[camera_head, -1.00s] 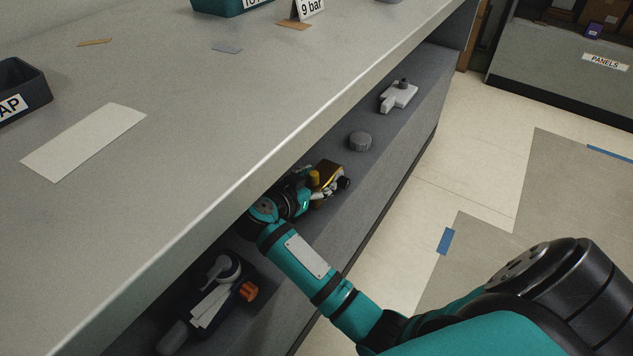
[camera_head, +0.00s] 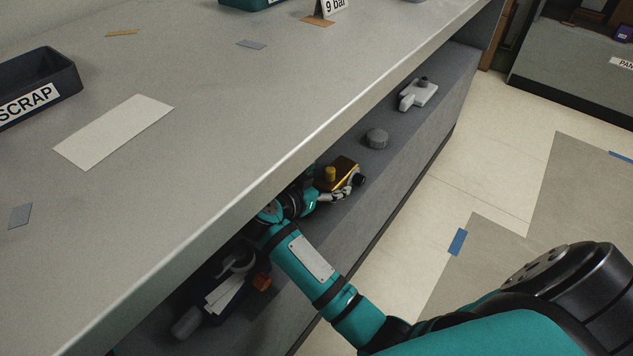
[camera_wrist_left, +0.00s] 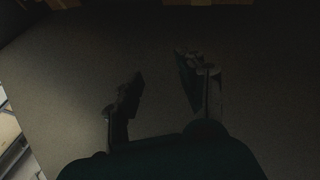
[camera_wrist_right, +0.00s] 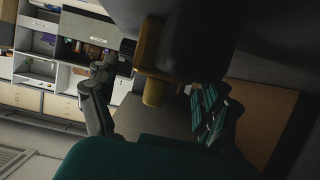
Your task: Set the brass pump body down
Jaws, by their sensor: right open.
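The brass pump body (camera_head: 343,170), a gold block with a yellow knob and a dark end piece, is on or just above the lower shelf (camera_head: 405,145) under the counter. Whether its underside touches the shelf is hidden. My right gripper (camera_head: 335,192) is open, with its fingers at the near side of the body. In the right wrist view the brass body (camera_wrist_right: 147,48) and its yellow knob (camera_wrist_right: 155,92) lie between the spread fingers, partly behind a dark shape. My left gripper (camera_wrist_left: 163,88) is open and empty over a dark, plain surface, outside the head view.
The counter edge (camera_head: 300,152) overhangs the shelf. A scrap tray (camera_head: 62,78) stands on the counter.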

